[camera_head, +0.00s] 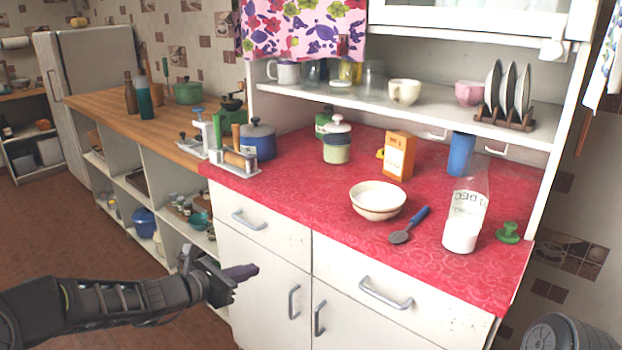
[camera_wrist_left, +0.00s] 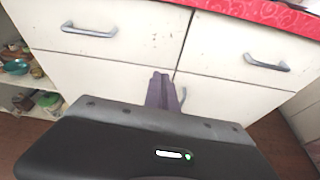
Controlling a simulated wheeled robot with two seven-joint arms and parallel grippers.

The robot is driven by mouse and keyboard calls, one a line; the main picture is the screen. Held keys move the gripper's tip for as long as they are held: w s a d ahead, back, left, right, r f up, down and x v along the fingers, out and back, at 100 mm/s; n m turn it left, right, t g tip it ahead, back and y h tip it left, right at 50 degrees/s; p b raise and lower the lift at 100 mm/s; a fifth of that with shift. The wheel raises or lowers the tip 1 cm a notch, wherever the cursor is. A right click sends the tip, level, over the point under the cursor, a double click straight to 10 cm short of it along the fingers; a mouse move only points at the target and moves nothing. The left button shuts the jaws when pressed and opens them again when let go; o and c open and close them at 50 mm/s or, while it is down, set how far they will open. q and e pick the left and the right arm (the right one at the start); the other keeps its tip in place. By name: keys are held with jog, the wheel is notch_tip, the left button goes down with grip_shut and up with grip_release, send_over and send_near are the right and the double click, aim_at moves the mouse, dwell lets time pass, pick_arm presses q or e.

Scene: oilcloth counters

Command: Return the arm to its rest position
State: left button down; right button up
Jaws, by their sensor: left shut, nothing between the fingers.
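My left arm comes in from the left in the head view, below the level of the red counter. Its gripper (camera_head: 243,272) is in front of the white cabinet, left of the lower door handles. The gripper also shows in the left wrist view (camera_wrist_left: 161,80), with its fingers together and nothing between them. It points toward the cabinet doors, and I cannot tell the exact gap to them. My right gripper is in neither view.
Drawer handles (camera_head: 250,219) stick out from the cabinet front. Open shelves stand left of it; floor is free further left.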

pick_arm(q)
jog(key=s+f+m+g+y+p, duration=0.1)
jog(key=s+f+m+g+y, duration=0.15)
jog(key=s+f+m, duration=0.6)
jog(key=s+f+m+g+y+p, duration=0.2)
jog(key=s+f+m+g, duration=0.25)
jog(key=f, duration=0.75)
jog(key=s+d+f+m+g+p, duration=0.2)
jog(key=s+d+m, duration=0.4)
jog(key=s, duration=0.5)
jog(key=s+d+f+m+g+p, duration=0.2)
jog(key=s+d+m+p, duration=0.3)
jog(key=s, duration=0.7)
jog(key=d+f+m, duration=0.1)
jog(key=d+m, duration=0.1)
jog(key=shift+s+d+f+m+h, duration=0.15)
jog(key=shift+s+f+m+h, duration=0.15)
jog(key=shift+f+h, duration=0.05)
